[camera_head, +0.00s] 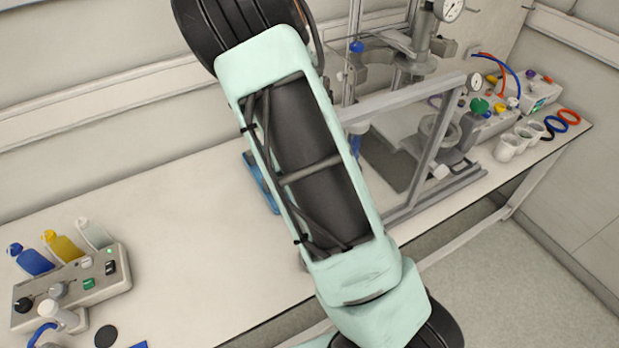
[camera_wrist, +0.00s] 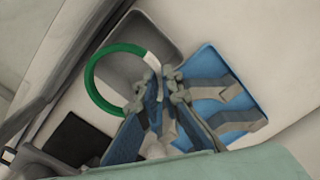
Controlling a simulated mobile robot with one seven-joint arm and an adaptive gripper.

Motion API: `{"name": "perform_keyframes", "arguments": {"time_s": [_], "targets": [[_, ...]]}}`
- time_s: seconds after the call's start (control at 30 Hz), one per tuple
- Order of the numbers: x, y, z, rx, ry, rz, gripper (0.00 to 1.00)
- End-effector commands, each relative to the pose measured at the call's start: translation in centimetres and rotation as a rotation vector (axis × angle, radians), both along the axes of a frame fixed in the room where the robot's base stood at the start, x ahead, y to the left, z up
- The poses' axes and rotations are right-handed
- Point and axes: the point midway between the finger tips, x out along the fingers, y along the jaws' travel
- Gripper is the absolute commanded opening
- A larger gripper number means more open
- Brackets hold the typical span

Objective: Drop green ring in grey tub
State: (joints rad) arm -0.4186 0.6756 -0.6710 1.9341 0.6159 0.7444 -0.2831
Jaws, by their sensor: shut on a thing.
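The green ring (camera_wrist: 92,70) is in my gripper (camera_wrist: 165,78) in the wrist view. My gripper's fingertips are shut on its right side, near a pale section of the ring. The ring hangs over the grey tub (camera_wrist: 168,45), overlapping its left part and reaching a little past its edge in the picture. The height of the ring above the tub cannot be told. My fingers hide the tub's lower right part. In the head view my arm hides the gripper, the ring and the grey tub.
A blue tub (camera_wrist: 243,83) lies right beside the grey tub; its edge also shows in the head view (camera_head: 262,182). A dark square (camera_wrist: 73,140) is at lower left. A metal frame (camera_head: 437,140) with reactor equipment stands right of my arm.

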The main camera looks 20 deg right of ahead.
Motion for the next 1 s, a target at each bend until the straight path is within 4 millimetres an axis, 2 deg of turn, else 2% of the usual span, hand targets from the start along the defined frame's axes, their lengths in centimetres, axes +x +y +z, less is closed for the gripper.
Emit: {"name": "perform_keyframes", "arguments": {"time_s": [1.0], "targets": [[-0.1, 0.0, -10.3, 0.001, 0.002, 0.000, 0.00]]}}
